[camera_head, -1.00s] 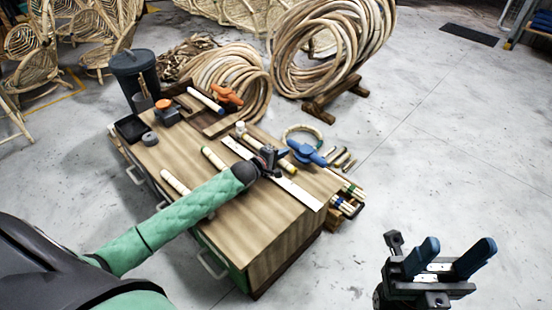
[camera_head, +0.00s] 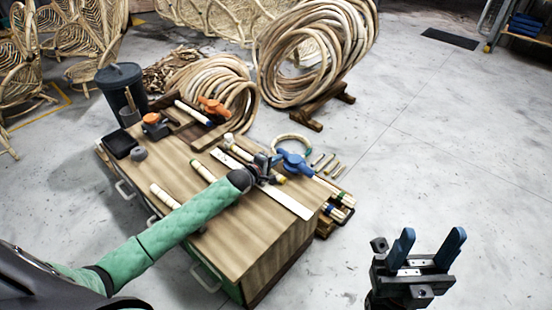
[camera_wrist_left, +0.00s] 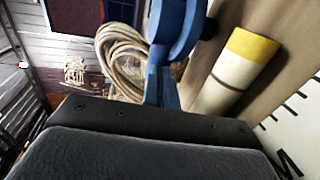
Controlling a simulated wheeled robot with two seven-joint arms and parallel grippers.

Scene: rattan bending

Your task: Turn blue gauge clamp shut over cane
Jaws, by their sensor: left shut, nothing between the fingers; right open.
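The blue gauge clamp (camera_head: 293,163) sits near the right edge of the wooden bench top. My left gripper (camera_head: 270,162) is shut and empty, right beside the clamp's left side. I cannot tell whether they touch. In the left wrist view a rounded blue part (camera_wrist_left: 178,22) stands just beyond the gripper, where blue shapes overlap. A bent cane ring (camera_head: 291,138) shows just behind the clamp; whether cane lies inside the clamp is hidden. A pale cane piece with a yellow end (camera_wrist_left: 232,72) lies beside it. My right gripper (camera_head: 428,252) is open and empty, off the bench.
A white ruler (camera_head: 290,202) runs along the bench top (camera_head: 235,240). An orange clamp (camera_head: 213,106) and an orange-topped dark item (camera_head: 154,125) stand at the back. Short canes lie at the right. Large cane coils (camera_head: 310,50) stand behind.

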